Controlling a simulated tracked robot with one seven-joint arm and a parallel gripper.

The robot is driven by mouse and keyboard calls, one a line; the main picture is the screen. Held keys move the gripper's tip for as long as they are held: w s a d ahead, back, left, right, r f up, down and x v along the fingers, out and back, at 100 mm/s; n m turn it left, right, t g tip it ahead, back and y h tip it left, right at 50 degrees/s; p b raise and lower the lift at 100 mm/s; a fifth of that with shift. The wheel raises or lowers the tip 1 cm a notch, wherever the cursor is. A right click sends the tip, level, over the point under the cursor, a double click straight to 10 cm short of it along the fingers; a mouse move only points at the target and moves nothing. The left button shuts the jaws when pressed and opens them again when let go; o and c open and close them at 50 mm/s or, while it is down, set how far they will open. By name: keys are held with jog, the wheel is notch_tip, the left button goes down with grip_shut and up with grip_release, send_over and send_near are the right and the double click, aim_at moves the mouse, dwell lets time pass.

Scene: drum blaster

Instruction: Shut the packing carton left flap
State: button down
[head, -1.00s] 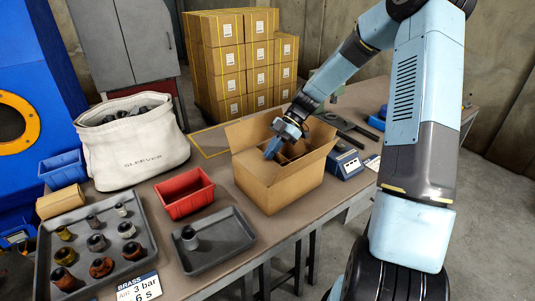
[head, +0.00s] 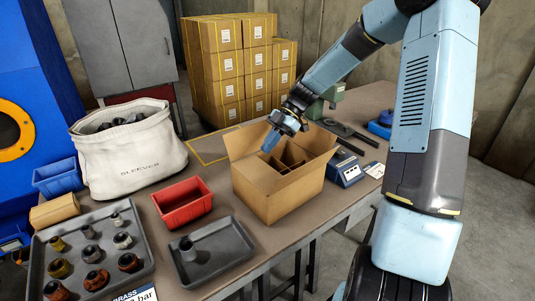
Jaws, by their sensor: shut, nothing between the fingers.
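The packing carton (head: 268,200) stands on the bench, its top open, with brown dividers (head: 287,160) showing inside. Its left flap (head: 243,142) stands up and leans outward at the back left. Another flap (head: 318,168) sticks up at the right. My gripper (head: 267,150) is shut and empty. It points down above the back of the carton's opening, just right of the left flap. I cannot tell whether it touches the flap.
A red bin (head: 183,203) and a grey tray (head: 212,252) are left of the carton. A white sack (head: 132,145) stands further left. A blue-grey device (head: 345,168) is close on the right. Stacked cartons (head: 235,65) stand behind the bench.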

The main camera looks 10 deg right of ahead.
jog(key=s+v, duration=0.1)
jog(key=v, duration=0.9)
jog(key=s+d+r+m+t+h, duration=0.1)
jog(key=s+r+m+t+h, duration=0.1)
jog(key=s+m, duration=0.6)
jog(key=s+d+r+m+t+h, duration=0.1)
jog(key=s+r+m+t+h, duration=0.2)
jog(key=s+r+m, duration=0.4)
jog(key=s+d+r+m+t+h, duration=0.1)
jog(key=s+r+m+t+h, duration=0.2)
jog(key=s+m, duration=0.5)
jog(key=s+r+t, duration=0.1)
jog(key=s+t, duration=0.1)
jog(key=s, duration=0.5)
jog(key=shift+s+d+m, duration=0.2)
jog(key=shift+d+m, duration=0.15)
jog(key=shift+m, duration=0.05)
jog(key=shift+r, duration=0.15)
jog(key=c, duration=1.8)
grip_release()
